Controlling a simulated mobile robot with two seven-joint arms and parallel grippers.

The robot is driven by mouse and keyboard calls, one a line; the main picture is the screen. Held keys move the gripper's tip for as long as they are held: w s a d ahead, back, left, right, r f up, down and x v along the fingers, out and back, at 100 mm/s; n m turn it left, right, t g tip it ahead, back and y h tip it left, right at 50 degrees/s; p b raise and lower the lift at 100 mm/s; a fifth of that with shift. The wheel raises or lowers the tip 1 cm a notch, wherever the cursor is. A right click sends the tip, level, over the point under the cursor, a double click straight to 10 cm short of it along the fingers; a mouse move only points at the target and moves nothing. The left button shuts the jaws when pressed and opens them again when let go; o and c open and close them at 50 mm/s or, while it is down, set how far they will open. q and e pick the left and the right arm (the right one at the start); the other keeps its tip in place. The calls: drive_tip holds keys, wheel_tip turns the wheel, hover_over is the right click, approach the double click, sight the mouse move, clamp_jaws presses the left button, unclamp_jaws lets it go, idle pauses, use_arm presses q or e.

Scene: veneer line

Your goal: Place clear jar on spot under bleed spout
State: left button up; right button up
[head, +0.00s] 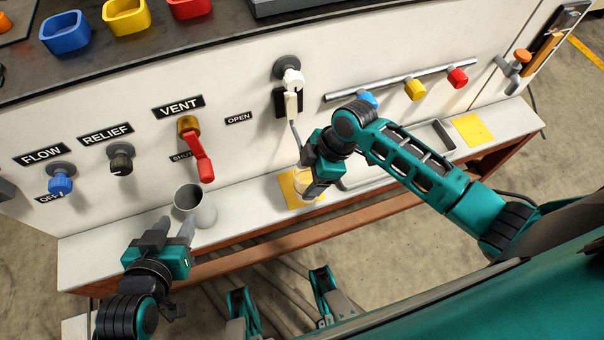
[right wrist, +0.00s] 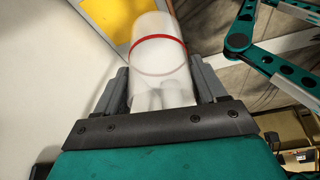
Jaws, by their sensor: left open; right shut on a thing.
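The clear jar (right wrist: 160,62), with a red line around it, is between the fingers of my right gripper (right wrist: 160,92) in the right wrist view. In the head view the jar (head: 307,184) is partly hidden by my right gripper (head: 316,184), which is shut on it. The jar overlaps the yellow spot (head: 293,200) on the white ledge; whether it touches the ledge I cannot tell. A white spout fitting (head: 291,80) with a pale tube hangs on the panel above. My left gripper (head: 174,230) is open, close in front of a grey cup (head: 207,214).
The red VENT lever (head: 203,165), blue FLOW knob (head: 60,184) and dark RELIEF knob (head: 121,160) stick out above the ledge. A shallow tray (head: 437,131) and another yellow square (head: 473,129) lie to the right. A rail (head: 395,82) carries coloured knobs.

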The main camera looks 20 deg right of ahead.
drive_tip(key=w+f+b, duration=0.1)
drive_tip(key=f, duration=0.1)
drive_tip(key=w+f+b, duration=0.1)
drive_tip(key=f, duration=0.1)
drive_tip(key=w+f+b, duration=0.1)
drive_tip(key=w+f, duration=0.1)
drive_tip(key=shift+w+f, duration=0.1)
drive_tip(key=shift+f, duration=0.25)
drive_tip(key=shift+w+f+b, duration=0.25)
drive_tip(key=shift+f+b, duration=0.05)
drive_tip(key=shift+b, duration=0.1)
drive_tip(key=shift+r, duration=0.15)
drive_tip(key=o, duration=1.1)
